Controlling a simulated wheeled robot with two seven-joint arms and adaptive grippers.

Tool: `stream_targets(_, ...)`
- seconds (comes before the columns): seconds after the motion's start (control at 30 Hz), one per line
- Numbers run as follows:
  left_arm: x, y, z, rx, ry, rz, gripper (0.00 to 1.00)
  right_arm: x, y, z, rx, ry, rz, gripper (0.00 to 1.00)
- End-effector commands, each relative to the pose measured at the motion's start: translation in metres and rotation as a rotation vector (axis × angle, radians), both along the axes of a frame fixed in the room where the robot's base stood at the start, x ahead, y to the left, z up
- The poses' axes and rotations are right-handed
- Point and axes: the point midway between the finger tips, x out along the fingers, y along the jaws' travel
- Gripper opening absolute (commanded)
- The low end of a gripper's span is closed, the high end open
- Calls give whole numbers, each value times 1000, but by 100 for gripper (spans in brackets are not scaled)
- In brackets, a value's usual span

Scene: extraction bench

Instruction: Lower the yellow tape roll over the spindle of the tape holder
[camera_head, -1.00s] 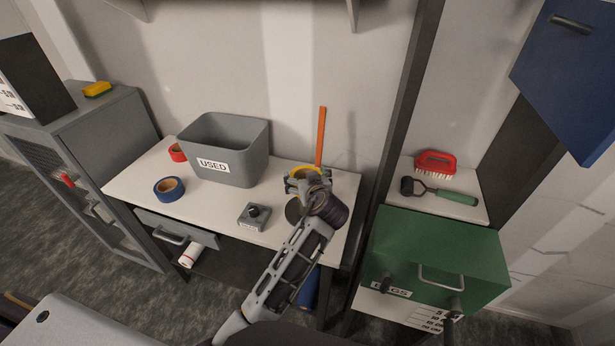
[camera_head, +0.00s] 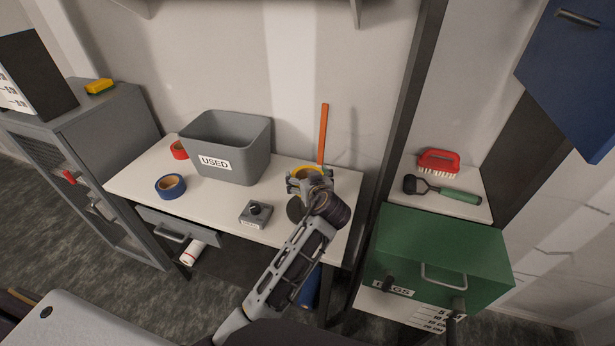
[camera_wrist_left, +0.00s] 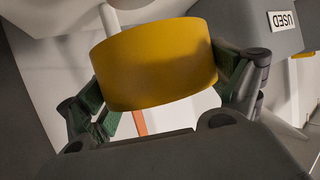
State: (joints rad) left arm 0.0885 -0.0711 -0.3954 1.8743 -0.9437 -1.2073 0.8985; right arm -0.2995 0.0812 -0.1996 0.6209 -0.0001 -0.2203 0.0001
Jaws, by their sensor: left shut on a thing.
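My left gripper (camera_head: 308,181) is shut on the yellow tape roll (camera_head: 306,170), above the right part of the white bench. In the left wrist view the yellow tape roll (camera_wrist_left: 155,62) fills the space between the fingers, its curved side facing the camera. A dark round shape (camera_head: 295,208) shows on the bench just below and left of the gripper, partly hidden by it. A small grey labelled block with a short dark post (camera_head: 255,212) stands farther left. I cannot tell which of these is the tape holder. No spindle inside the roll can be seen. My right gripper is not in view.
A grey bin marked USED (camera_head: 231,147), a blue tape roll (camera_head: 171,187) and a red tape roll (camera_head: 179,150) stand left on the bench. An orange stick (camera_head: 322,133) rises behind the gripper. A dark upright post (camera_head: 393,130) bounds the bench at right.

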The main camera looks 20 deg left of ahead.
Motion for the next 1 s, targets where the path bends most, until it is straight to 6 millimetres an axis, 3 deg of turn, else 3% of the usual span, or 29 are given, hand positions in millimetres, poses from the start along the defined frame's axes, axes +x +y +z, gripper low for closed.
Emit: stream_targets(1.0, 0, 0, -51, -1, 0, 0, 65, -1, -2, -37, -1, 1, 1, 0)
